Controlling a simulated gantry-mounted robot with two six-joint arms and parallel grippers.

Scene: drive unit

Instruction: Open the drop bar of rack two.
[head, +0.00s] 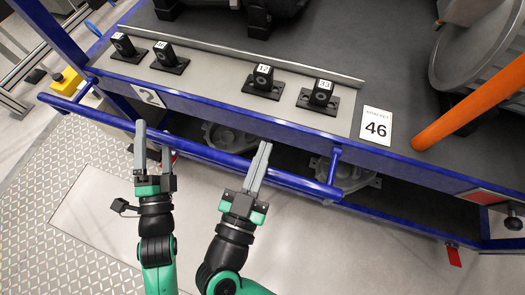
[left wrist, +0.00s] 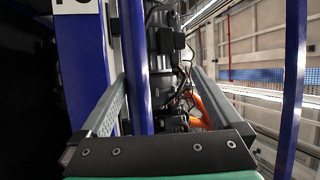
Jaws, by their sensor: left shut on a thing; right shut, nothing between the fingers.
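The drop bar (head: 215,157) is a long blue tube along the front of the rack marked 2 (head: 150,96). It stands out from the blue frame on short side arms. My left gripper (head: 153,139) is shut on the bar left of its middle, one finger on each side. In the left wrist view the blue tube (left wrist: 134,65) runs between the fingers. My right gripper (head: 262,150) is shut and empty, its fingertips close to the bar right of its middle. I cannot tell whether they touch it.
Round grey metal parts (head: 232,138) sit behind the bar. An orange tube (head: 470,105) is at the right. The floor in front is clear.

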